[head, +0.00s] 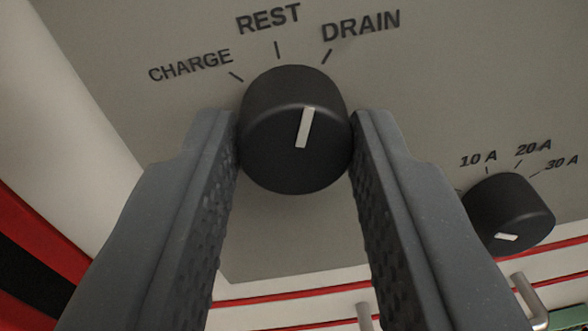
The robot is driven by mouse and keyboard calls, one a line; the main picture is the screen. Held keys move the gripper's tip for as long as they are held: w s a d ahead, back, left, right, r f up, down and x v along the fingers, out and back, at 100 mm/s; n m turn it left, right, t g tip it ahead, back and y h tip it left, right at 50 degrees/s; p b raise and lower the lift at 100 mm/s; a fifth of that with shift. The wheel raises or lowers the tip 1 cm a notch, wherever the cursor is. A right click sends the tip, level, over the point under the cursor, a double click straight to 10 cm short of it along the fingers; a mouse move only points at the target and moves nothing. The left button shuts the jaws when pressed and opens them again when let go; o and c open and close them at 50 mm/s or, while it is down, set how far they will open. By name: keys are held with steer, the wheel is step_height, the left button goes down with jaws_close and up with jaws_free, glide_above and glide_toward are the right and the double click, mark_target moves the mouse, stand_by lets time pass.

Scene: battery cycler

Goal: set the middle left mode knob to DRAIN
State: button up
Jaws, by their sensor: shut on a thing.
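The mode knob (285,165) is a black round knob with a white pointer line on a grey panel (180,100). Labels CHARGE (191,66), REST (268,19) and DRAIN (361,26) stand above it, each with a tick. The pointer leans up and slightly right, between the REST and DRAIN ticks. My gripper (295,145) is shut on the knob, one finger on each side. The fingers hide parts of the panel below and beside the knob.
A smaller black knob (508,212) sits to the lower right, marked 10 A, 20 A and 30 A, close to my right finger. Below the panel are a pale surface with red stripes and metal handles (529,298). A red and black band (35,250) lies at the left.

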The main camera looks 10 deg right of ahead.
steer(key=shift+d+f+m+b, duration=0.15)
steer(key=shift+m+b, duration=0.55)
steer(key=shift+m, duration=0.9)
steer(key=shift+d, duration=0.1)
steer(key=o, duration=1)
steer(key=shift+s, duration=0.1)
steer(key=shift+s+a+r, duration=0.2)
steer(key=shift+s+a, duration=0.2)
steer(key=shift+s, duration=0.05)
steer(key=p+v, duration=0.1)
steer(key=v, duration=1.1)
steer(key=shift+s, duration=0.35)
